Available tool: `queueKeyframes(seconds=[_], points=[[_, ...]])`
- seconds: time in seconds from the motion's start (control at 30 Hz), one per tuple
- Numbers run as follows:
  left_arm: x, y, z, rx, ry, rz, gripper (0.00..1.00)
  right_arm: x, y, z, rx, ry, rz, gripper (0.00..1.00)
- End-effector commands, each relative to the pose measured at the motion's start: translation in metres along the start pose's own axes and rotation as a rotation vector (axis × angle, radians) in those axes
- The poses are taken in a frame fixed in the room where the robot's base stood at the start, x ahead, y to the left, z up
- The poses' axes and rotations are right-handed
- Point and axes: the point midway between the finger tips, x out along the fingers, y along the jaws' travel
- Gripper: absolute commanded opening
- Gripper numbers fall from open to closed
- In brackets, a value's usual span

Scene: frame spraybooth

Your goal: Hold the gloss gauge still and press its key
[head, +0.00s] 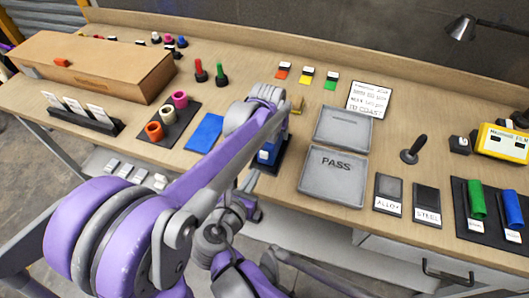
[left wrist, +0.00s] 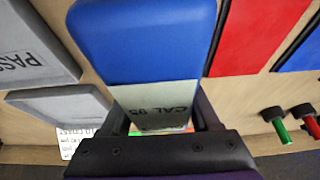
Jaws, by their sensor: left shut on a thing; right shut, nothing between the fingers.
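The gloss gauge (left wrist: 145,40) is a blue block with a pale end lettered CAL 95, which reads upside down in the left wrist view. My left gripper (left wrist: 162,116) is shut on it, with a dark finger on each side of the pale end. In the head view part of the blue gauge (head: 268,156) shows behind my purple arm, near the bench's front edge. My left fingers are mostly hidden there by the arm. My right gripper (head: 250,183) appears shut and empty, low beside the gauge; I cannot tell whether they touch. I cannot make out the key.
Right of the gauge lie a grey PASS tray (head: 332,182) and another grey tray (head: 343,128). A blue panel (head: 205,132) lies left, and a red panel (left wrist: 245,32) shows in the left wrist view. A large cardboard box (head: 95,68) stands at the back left.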

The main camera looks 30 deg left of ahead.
Motion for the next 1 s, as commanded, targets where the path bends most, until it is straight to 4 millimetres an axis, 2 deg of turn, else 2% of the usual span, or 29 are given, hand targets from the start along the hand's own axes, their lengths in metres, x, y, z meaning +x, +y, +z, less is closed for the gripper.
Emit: queueKeyframes(seconds=[0.13,0.17,0.33,0.6,0.73,0.87,1.0], points=[[0.001,0.000,0.000,0.000,-0.001,0.000,0.00,0.000,0.000,0.000,0.000,0.000,0.000,0.00],[0.001,0.000,0.000,0.000,-0.001,0.000,0.68,0.000,0.000,0.000,0.000,0.000,0.000,0.00],[0.000,0.000,0.000,0.000,0.000,0.000,0.97,0.000,0.000,0.000,0.000,0.000,0.000,0.00],[0.000,0.000,0.000,0.000,0.000,0.000,0.97,0.000,0.000,0.000,0.000,0.000,0.000,0.00],[-0.008,0.000,0.000,0.000,0.000,0.000,0.97,0.000,0.000,0.000,0.000,0.000,0.000,0.00],[-0.029,0.000,0.000,0.000,0.000,0.000,0.97,0.000,0.000,0.000,0.000,0.000,0.000,0.00],[-0.060,0.000,0.001,0.000,0.000,0.000,0.97,0.000,0.000,0.000,0.000,0.000,0.000,0.00]])
